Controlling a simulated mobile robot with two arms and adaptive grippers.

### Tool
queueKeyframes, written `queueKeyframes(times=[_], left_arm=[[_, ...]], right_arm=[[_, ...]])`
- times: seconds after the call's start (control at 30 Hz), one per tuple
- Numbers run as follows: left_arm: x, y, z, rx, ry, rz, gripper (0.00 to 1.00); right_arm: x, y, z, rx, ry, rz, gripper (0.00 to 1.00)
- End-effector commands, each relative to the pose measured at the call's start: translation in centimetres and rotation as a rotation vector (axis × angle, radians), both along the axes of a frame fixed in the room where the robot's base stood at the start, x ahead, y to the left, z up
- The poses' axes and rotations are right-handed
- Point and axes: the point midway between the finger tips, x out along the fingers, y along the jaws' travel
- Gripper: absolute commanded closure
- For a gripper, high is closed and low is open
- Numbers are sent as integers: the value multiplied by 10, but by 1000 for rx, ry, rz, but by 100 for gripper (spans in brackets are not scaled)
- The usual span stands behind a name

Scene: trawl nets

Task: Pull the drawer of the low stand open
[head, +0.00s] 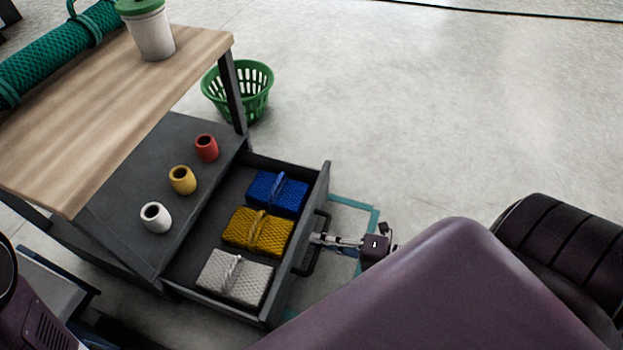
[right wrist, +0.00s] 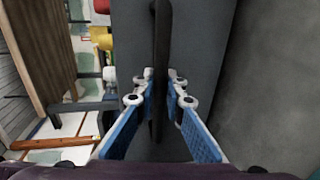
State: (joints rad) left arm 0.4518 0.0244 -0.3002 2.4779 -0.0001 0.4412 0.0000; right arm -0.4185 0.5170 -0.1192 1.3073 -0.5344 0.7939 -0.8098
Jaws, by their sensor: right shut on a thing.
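The dark grey low stand (head: 130,195) has its drawer (head: 215,185) pulled well out to the right in the head view. Blue (head: 277,192), yellow (head: 257,232) and white (head: 234,277) net bundles lie in a row inside it. My right gripper (head: 318,239) is at the drawer's front, shut on the dark bar handle (head: 305,262). In the right wrist view the handle (right wrist: 160,60) runs upright between the blue-padded fingers (right wrist: 160,88), in front of the grey drawer face (right wrist: 200,40). My left gripper is not in view.
White (head: 156,217), yellow (head: 182,180) and red (head: 206,147) small pots stand on the stand's top. A wooden table (head: 110,110) overhangs it, bearing a green net roll (head: 60,55) and a lidded tub (head: 151,35). A green basket (head: 238,90) stands behind. Floor to the right is clear.

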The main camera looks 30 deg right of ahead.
Motion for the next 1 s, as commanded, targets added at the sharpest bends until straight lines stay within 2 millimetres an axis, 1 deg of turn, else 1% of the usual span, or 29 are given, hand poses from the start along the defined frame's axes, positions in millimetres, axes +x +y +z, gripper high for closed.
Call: queueKeyframes(times=[0.17, 0.5, 0.53, 0.67, 1.0], left_arm=[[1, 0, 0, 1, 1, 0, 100], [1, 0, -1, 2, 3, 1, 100], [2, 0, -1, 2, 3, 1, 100], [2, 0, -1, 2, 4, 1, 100], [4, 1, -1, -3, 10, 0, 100]], right_arm=[[-4, -2, -1, 0, 2, 1, 100], [-5, -3, -1, 0, 1, 1, 100], [-4, -3, -1, 0, 1, 1, 88], [-4, -3, -1, 0, 1, 1, 73], [-6, -5, 0, -1, 1, 0, 72]])
